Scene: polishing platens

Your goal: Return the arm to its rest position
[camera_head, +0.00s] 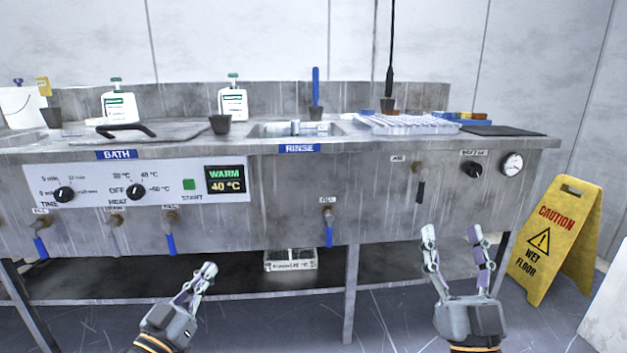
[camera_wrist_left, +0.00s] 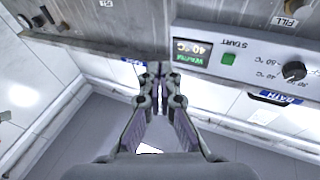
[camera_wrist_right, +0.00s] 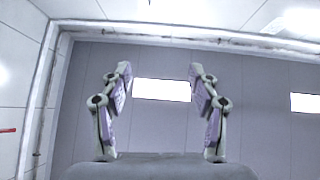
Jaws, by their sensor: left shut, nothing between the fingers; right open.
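My left gripper (camera_head: 208,272) is in front of the steel bench, below the bath control panel, in the head view. Its fingers are closed together with nothing between them, as the left wrist view (camera_wrist_left: 158,78) also shows. My right gripper (camera_head: 452,236) is in front of the bench at the right in the head view, fingers pointing up and apart. In the right wrist view the right gripper (camera_wrist_right: 158,75) is open and empty, facing bare wall and ceiling. Both grippers are apart from the bench front as far as I can see.
The steel bench (camera_head: 300,220) carries a bath panel (camera_head: 122,183), blue-handled valves (camera_head: 328,232) and a gauge (camera_head: 512,163). A white tray (camera_head: 408,124) and bottles (camera_head: 232,103) stand on top. A yellow wet-floor sign (camera_head: 556,240) stands at the right. A box (camera_head: 290,265) sits underneath.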

